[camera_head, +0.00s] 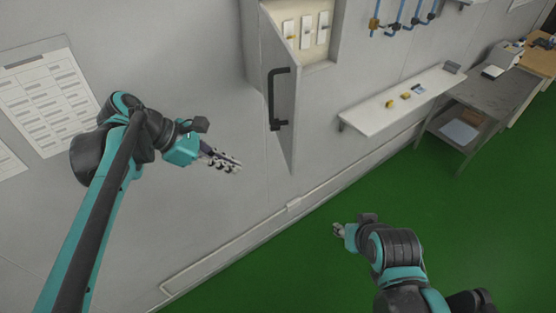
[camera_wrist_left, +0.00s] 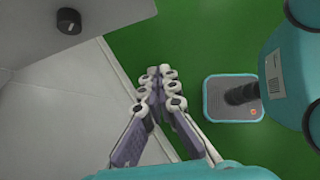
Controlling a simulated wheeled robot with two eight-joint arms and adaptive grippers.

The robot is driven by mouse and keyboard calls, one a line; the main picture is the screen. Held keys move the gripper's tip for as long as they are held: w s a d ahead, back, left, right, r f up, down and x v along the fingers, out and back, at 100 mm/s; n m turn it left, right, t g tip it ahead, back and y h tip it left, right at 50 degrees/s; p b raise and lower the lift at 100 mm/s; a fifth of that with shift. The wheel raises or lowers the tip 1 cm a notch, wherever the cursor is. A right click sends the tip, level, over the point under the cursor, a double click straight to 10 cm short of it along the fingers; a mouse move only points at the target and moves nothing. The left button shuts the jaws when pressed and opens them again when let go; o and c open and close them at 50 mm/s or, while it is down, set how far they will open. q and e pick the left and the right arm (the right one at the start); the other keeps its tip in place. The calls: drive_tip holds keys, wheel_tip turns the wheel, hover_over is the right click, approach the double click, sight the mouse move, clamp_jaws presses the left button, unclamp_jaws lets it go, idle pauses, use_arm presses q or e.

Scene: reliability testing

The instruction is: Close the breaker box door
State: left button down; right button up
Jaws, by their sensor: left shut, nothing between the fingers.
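The breaker box (camera_head: 332,60) is on the wall, with its grey door (camera_head: 283,133) standing open and a long black handle (camera_head: 271,98) on the door's face. My left gripper (camera_head: 236,166) is shut and empty, left of the door's lower part and apart from the handle. In the left wrist view, its closed fingers (camera_wrist_left: 158,82) point away over the floor. A grey panel there, probably the door (camera_wrist_left: 30,28), shows at upper left with a dark round part on it. My right gripper (camera_head: 338,229) is low over the floor, right of the door; its fingers are too small to judge.
White switches (camera_head: 306,30) show inside the box. Right of it, a white wall shelf (camera_head: 385,107) holds small yellow items. A grey metal table (camera_head: 490,95) stands farther right. Paper sheets (camera_head: 48,95) hang on the left wall. The green floor (camera_head: 480,220) is open at lower right.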

use_arm(q)
drive_tip(key=w+d+f+p, duration=0.2)
drive_tip(key=d+f, duration=0.3)
drive_tip(key=d, duration=0.6)
drive_tip(key=shift+w+n, duration=0.4)
drive_tip(key=shift+w, duration=0.05)
use_arm(e)
drive_tip(key=r, duration=0.3)
drive_tip(key=shift+s+r, duration=0.1)
drive_tip(key=shift+s, duration=0.1)
use_arm(q)
drive_tip(key=shift+d+f, duration=0.1)
